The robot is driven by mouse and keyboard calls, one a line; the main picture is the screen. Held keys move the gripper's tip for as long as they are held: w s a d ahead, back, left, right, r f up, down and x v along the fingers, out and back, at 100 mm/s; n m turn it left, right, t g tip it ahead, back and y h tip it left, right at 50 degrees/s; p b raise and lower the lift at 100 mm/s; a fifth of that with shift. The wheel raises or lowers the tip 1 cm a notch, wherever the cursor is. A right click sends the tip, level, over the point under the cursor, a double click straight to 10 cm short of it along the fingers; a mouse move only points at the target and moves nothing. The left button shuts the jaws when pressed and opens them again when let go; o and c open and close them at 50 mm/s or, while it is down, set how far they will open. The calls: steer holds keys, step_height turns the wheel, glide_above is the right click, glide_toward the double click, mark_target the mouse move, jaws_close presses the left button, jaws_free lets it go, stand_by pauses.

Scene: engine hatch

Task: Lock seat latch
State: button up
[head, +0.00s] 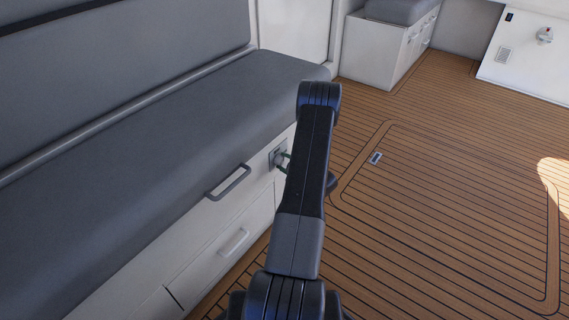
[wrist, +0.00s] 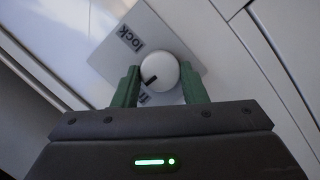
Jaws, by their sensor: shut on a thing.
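The seat latch is a round white knob (wrist: 160,71) on a square silver plate (wrist: 188,45). The plate reads "lock" at its upper left; a second label below the knob is partly hidden by my gripper. A dark mark on the knob points to its lower left, between the labels. My gripper (wrist: 158,76) has its green fingers on both sides of the knob and is shut on it. In the head view the latch plate (head: 276,156) is on the white seat front, and my arm hides most of my gripper.
The grey bench seat (head: 170,110) runs along the left, with a grey handle (head: 229,182) and a drawer handle (head: 234,241) on its white front. Open teak floor with a hatch outline (head: 450,215) lies to the right. A white cabinet (head: 375,50) stands at the back.

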steer(key=m, duration=0.1)
steer(key=m+g, duration=0.1)
steer(key=m, duration=0.1)
steer(key=shift+d+r+g+y, duration=0.1)
steer(key=shift+d+g+y, duration=0.05)
steer(key=shift+g+y, duration=0.15)
steer(key=m+g+p, duration=0.1)
steer(key=m, duration=0.2)
steer(key=shift+w+y, duration=0.2)
steer(key=shift+y, duration=0.2)
steer(key=m+g, duration=0.1)
steer(key=m+g+y, duration=0.1)
steer(key=m, duration=0.1)
steer(key=shift+w+d+m, duration=0.1)
steer(key=shift+d+m, duration=0.05)
steer(key=shift+m, duration=0.15)
steer(key=shift+w+f+m+g+y, duration=0.1)
steer(key=shift+f+m+g+y, duration=0.15)
steer(key=shift+m+y, duration=0.7)
steer(key=shift+r+m, duration=0.1)
steer(key=shift+m, duration=0.35)
steer(key=o, duration=1)
steer(key=shift+c, duration=0.2)
